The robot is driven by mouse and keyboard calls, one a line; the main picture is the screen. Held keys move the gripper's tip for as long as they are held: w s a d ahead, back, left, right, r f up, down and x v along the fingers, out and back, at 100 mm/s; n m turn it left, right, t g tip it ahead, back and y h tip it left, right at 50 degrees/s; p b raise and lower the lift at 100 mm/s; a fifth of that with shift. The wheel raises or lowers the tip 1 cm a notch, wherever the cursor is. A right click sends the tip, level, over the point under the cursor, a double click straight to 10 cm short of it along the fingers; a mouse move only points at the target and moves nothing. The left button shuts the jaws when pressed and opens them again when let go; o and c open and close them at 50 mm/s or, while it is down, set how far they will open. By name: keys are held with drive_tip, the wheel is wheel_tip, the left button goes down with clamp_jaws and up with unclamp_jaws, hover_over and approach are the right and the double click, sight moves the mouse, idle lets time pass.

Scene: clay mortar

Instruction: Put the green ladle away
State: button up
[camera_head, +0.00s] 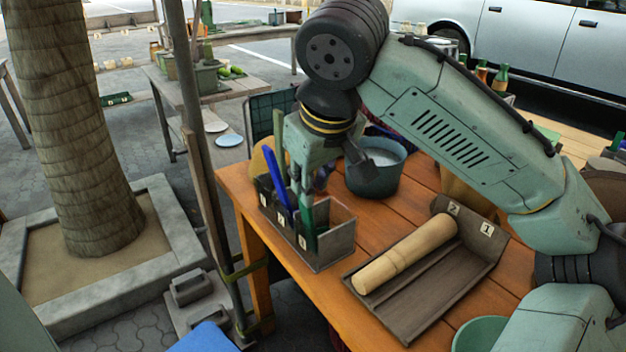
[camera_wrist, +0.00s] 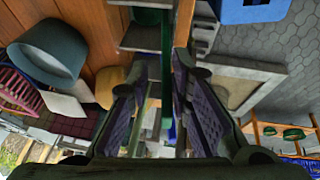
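The green ladle (camera_head: 308,225) stands upright in the end compartment marked 3 of a grey divided box (camera_head: 335,238) on the wooden table. Only its narrow green part shows; its lower end is hidden in the box. My gripper (camera_head: 308,178) points down right above this compartment. In the wrist view its two fingers (camera_wrist: 163,105) are spread apart, with the green ladle (camera_wrist: 167,65) between them. I see a gap on at least one side, and cannot tell whether either finger touches it.
A blue utensil (camera_head: 277,180) stands in the same box, close left of my gripper. A grey-teal pot (camera_head: 378,172) with pale contents stands behind. A wooden rolling pin (camera_head: 405,253) lies on a dark tray (camera_head: 440,290) at right. A post (camera_head: 190,120) rises left of the table.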

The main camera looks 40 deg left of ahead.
drive_tip(key=shift+o, duration=0.9)
drive_tip(key=v, duration=1.2)
